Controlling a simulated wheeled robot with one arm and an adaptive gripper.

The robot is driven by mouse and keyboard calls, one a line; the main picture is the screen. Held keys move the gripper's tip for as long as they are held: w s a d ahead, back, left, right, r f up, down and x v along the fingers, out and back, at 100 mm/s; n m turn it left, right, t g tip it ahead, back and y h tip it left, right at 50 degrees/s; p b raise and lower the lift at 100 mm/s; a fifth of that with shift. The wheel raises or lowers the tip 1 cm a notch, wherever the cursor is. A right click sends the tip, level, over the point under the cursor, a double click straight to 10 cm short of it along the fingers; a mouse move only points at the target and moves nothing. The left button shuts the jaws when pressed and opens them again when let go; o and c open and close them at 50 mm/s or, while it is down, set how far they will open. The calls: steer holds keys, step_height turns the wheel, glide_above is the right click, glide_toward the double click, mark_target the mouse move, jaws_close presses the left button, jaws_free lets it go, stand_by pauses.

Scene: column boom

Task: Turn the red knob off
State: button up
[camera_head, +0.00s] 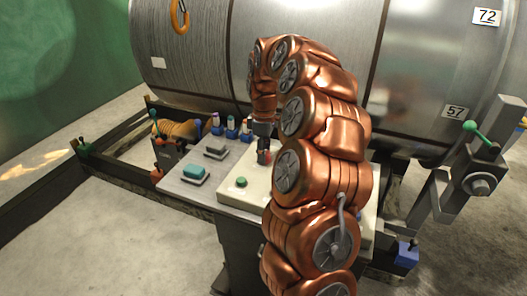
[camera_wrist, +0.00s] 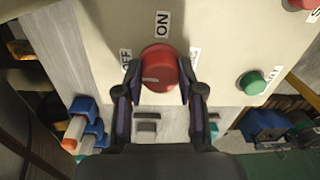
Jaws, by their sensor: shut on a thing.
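The red knob (camera_wrist: 158,64) is on the cream panel (camera_wrist: 98,30) in the wrist view. An ON label (camera_wrist: 162,24) lies above it and an OFF label (camera_wrist: 126,60) to its left. A short pale mark shows on the lower left of the knob's face, pointing roughly left. My gripper (camera_wrist: 160,92) has one finger on each side of the knob and is shut on it. In the head view my gripper (camera_head: 263,156) reaches down to the panel (camera_head: 232,192), and a bit of the red knob (camera_head: 268,156) shows beside it.
A green button (camera_wrist: 252,83) is right of the knob, and a red one (camera_wrist: 300,4) at the corner. In the head view, a teal switch (camera_head: 195,172) and a grey switch (camera_head: 215,148) sit on the table, with blue holders (camera_head: 232,132) behind. A large metal drum (camera_head: 220,50) stands behind.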

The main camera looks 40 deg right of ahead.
steer(key=shift+s+f+n, duration=0.1)
steer(key=shift+n, duration=0.4)
steer(key=o, duration=1.1)
steer(key=shift+o, duration=0.2)
step_height(320, 180, up, 12)
steer(key=shift+w+d, duration=0.15)
steer(key=shift+w, duration=0.05)
stand_by(0.5)
